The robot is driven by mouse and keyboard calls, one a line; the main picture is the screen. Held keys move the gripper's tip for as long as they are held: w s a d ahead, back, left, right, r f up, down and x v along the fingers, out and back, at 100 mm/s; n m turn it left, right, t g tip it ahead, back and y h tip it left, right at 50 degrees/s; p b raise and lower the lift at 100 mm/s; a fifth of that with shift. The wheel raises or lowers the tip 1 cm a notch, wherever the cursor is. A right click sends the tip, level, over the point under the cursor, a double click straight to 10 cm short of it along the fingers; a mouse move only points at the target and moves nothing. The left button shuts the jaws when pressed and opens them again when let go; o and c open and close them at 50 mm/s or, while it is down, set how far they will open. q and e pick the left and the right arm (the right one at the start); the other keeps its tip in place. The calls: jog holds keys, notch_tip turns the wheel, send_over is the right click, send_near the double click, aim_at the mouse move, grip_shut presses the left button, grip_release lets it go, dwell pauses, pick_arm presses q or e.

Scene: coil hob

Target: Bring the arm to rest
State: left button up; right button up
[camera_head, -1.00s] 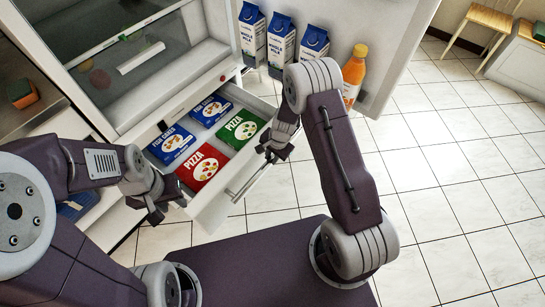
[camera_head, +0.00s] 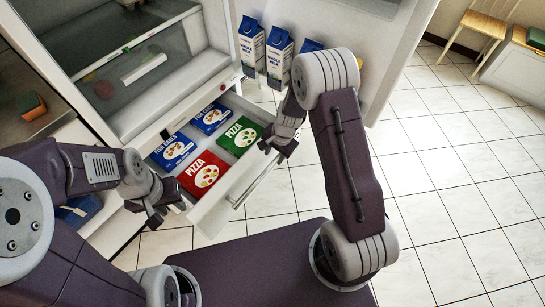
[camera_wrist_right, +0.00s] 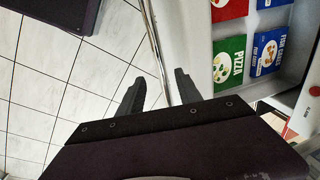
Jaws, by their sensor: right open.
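My right arm reaches forward over the open drawer's front. Its gripper (camera_head: 280,146) is open and empty near the far end of the drawer handle (camera_head: 256,180). In the right wrist view, the handle (camera_wrist_right: 152,35) passes between the two spread fingers (camera_wrist_right: 160,86) in the picture; I cannot tell whether they are around it or apart from it. My left arm is bent at the left, with its gripper (camera_head: 158,208) hanging near the drawer's left front corner. Nothing shows in the left gripper, and its jaw opening is unclear.
The pulled-out drawer (camera_head: 212,226) holds a red pizza box (camera_head: 205,176), a green pizza box (camera_head: 240,136) and two blue boxes (camera_head: 211,117). Milk cartons (camera_head: 279,58) stand in the open fridge door (camera_head: 378,60). The tiled floor (camera_head: 450,190) at right is clear.

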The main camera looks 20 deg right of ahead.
jog(key=shift+r, duration=0.25)
dwell(0.3)
notch_tip(320, 180, up, 12)
jog(key=n+t, duration=0.2)
jog(key=s+d+n+g+h, duration=0.1)
jog(key=s+d+n+g, duration=0.15)
jog(key=s+n, duration=0.9)
jog(key=s+r+m+p, duration=0.1)
jog(key=s+r+p, duration=0.1)
jog(key=r+p, duration=0.5)
jog(key=s+r+m+p, duration=0.2)
jog(key=s+r+p, duration=0.1)
jog(key=r+p, duration=0.4)
jog(key=shift+d+r, duration=0.35)
jog(key=shift+r, duration=0.05)
jog(key=shift+f, duration=0.1)
